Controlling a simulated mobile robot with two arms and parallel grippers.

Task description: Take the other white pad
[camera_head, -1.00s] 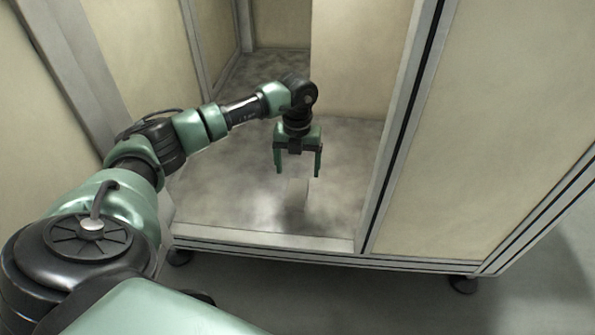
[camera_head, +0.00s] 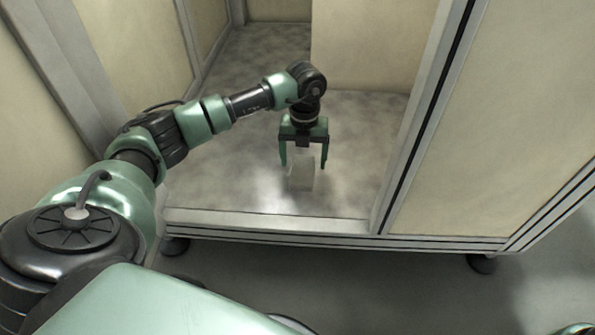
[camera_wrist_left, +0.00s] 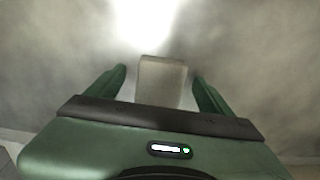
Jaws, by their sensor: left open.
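A pale whitish-grey pad (camera_head: 300,178) stands on the mottled grey floor of the framed cell. It blends with the floor in the head view. My left gripper (camera_head: 303,166) points down over it, open, with one finger on each side of the pad's upper part. In the left wrist view the pad (camera_wrist_left: 162,82) shows between the two green fingers of the left gripper (camera_wrist_left: 160,76), with a gap on both sides. Its lower part is hidden behind the gripper body there. My right gripper is out of view.
The cell floor (camera_head: 225,185) around the pad is clear. A metal front rail (camera_head: 265,222) and an upright post (camera_head: 415,125) border the opening. Beige panels close the left side, and a beige block (camera_head: 365,50) stands behind.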

